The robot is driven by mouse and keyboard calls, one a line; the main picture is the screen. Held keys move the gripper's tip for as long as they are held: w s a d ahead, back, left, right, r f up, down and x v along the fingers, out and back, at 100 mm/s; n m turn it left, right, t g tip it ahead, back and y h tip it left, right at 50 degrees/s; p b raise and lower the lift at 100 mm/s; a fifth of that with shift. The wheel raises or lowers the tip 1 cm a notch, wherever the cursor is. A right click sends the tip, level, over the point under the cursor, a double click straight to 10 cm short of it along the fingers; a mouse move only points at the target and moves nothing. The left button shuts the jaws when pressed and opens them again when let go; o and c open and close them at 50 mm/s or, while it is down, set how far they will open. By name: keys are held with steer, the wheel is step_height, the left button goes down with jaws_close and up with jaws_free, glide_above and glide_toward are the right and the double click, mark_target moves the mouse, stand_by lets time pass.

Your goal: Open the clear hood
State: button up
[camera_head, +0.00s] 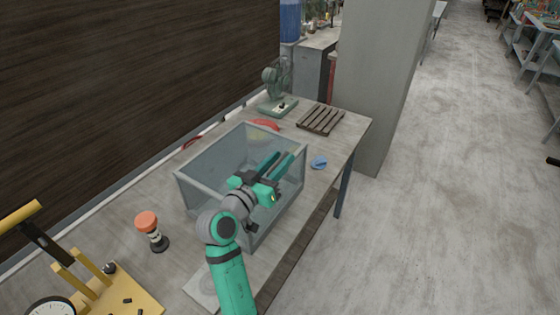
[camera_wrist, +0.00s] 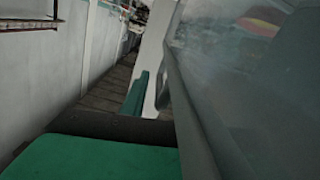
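The clear hood (camera_head: 208,162) is a see-through box with a thin grey frame, standing on the long worktable (camera_head: 125,207). It looks closed, though my arm covers part of its near right side. My gripper (camera_head: 284,157) is at the hood's right side, near its upper edge, fingers pointing away toward the far right. The two fingers are apart, with a visible gap and nothing clearly held. In the wrist view, a grey frame edge of the hood (camera_wrist: 195,110) runs close along the right beside a green finger (camera_wrist: 136,95). I cannot tell whether they touch.
A blue item (camera_head: 319,163) lies right of the hood. A slatted wooden rack (camera_head: 320,120), a green machine (camera_head: 278,92) and a red item (camera_head: 265,124) are behind it. An orange-topped tool (camera_head: 148,222) and a yellow stand (camera_head: 120,297) are at left. A grey pillar (camera_head: 378,85) rises behind the table.

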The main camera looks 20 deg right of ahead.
jaws_close()
steer(key=shift+r, duration=0.1)
